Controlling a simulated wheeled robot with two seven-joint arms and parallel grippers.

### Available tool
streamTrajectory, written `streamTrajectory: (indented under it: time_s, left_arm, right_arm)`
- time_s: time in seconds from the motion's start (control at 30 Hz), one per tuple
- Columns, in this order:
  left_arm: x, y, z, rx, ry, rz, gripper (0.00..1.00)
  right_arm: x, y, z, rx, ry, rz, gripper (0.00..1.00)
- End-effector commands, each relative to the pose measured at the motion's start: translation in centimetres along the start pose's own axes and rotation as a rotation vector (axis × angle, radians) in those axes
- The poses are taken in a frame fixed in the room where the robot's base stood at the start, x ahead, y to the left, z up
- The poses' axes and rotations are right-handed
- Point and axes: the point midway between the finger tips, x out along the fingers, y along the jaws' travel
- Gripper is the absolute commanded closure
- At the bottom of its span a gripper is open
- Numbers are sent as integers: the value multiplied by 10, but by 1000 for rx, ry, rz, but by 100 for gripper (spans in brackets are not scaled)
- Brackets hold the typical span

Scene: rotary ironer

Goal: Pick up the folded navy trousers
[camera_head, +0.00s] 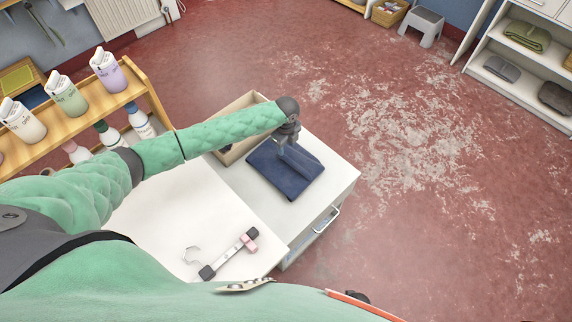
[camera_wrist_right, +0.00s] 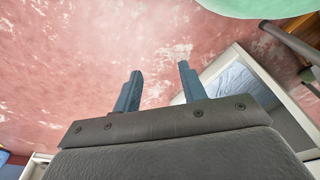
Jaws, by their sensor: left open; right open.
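The folded navy trousers (camera_head: 291,181) lie flat on the white cabinet top (camera_head: 340,177) in the head view. My left gripper (camera_head: 282,150) points down over their far part, its fingers open. It hides a little of the cloth, and I cannot tell whether the fingertips touch it. My right gripper (camera_wrist_right: 160,68) shows in the right wrist view, with its two blue-grey fingers apart and nothing between them, above the red floor.
An open box (camera_head: 238,105) stands behind the trousers. A wooden rack (camera_head: 150,92) with several bottles is at left. A tool with a pink part (camera_head: 249,236) lies on the white surface (camera_head: 185,205) nearer me. Worn red floor (camera_head: 430,190) is clear at right.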

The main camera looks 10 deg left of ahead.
Motion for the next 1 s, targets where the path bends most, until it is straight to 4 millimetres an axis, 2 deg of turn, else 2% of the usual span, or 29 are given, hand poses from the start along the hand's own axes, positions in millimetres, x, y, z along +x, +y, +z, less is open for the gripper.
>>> streamTrajectory:
  time_s: [0.37, 0.63, 0.8, 1.0]
  left_arm:
    - [26, 1, -1, 0, 1, 2, 56]
    - [48, 1, -1, 0, 1, 1, 56]
    - [66, 1, -1, 0, 1, 1, 56]
    - [71, 2, -1, 1, 0, 1, 56]
  right_arm:
    - [17, 8, 16, -8, 12, 10, 58]
    - [36, 18, 39, -18, 29, 21, 58]
    - [41, 19, 54, -19, 24, 21, 58]
    - [43, 19, 57, -20, 25, 21, 58]
